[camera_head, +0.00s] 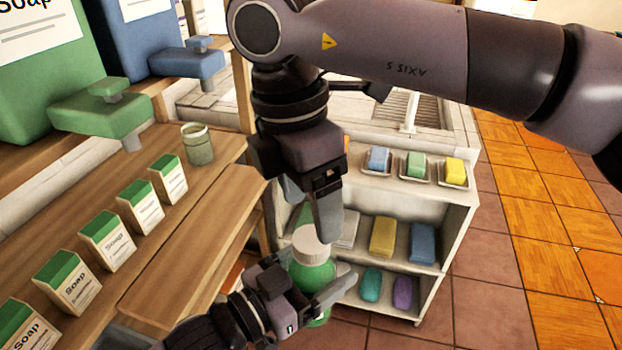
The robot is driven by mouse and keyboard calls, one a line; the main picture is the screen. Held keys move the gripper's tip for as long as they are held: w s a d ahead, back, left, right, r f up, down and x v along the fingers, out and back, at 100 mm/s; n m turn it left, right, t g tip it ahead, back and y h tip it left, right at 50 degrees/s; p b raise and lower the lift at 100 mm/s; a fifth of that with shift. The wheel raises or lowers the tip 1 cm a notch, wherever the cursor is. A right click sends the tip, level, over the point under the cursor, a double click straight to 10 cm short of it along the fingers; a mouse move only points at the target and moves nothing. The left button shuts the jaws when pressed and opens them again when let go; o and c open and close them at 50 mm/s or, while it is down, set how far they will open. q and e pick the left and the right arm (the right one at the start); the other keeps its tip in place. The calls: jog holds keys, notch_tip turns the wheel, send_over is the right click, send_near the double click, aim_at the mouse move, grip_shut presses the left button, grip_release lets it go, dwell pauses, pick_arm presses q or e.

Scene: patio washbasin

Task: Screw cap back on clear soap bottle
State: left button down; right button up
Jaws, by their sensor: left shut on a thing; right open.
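The soap bottle (313,272) is clear with green contents and stands upright at the lower middle. Its white cap (310,242) sits on top of the neck; I cannot tell how tight it is. My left gripper (318,292) is shut on the bottle's body from the lower left. My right gripper (304,218) points down from above, open, with its fingertips just above and around the cap. I cannot tell whether the fingers touch it. The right gripper's fingers hide part of the space behind the cap.
Several soap boxes (107,237) and a small green jar (198,145) stand on the wooden shelf (190,262) at left. Large green (35,85) and blue (135,45) dispensers stand behind. A white shelf unit (455,212) with soap bars is right of the bottle. Tiled floor at right is clear.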

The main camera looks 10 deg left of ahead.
jog(key=n, duration=0.5)
jog(key=shift+r, duration=0.15)
jog(key=n, duration=0.4)
jog(key=shift+r+n, duration=0.15)
jog(key=shift+n, duration=0.25)
jog(key=n, duration=0.6)
jog(key=shift+r+y, duration=0.25)
jog(key=shift+y, duration=0.15)
jog(key=n, duration=0.5)
jog(key=shift+r, duration=0.15)
jog(key=n, duration=0.4)
jog(key=shift+d+r+n, duration=0.1)
jog(key=shift+r+n, duration=0.05)
jog(key=shift+n, duration=0.25)
jog(key=n, duration=0.4)
jog(key=shift+r+n, duration=0.15)
jog(key=shift+n, duration=0.25)
jog(key=n, duration=0.4)
jog(key=shift+r+n+y, duration=0.15)
jog(key=shift+n+y, duration=0.15)
jog(key=shift+n, duration=0.1)
jog(key=n, duration=0.5)
jog(key=shift+r, duration=0.2)
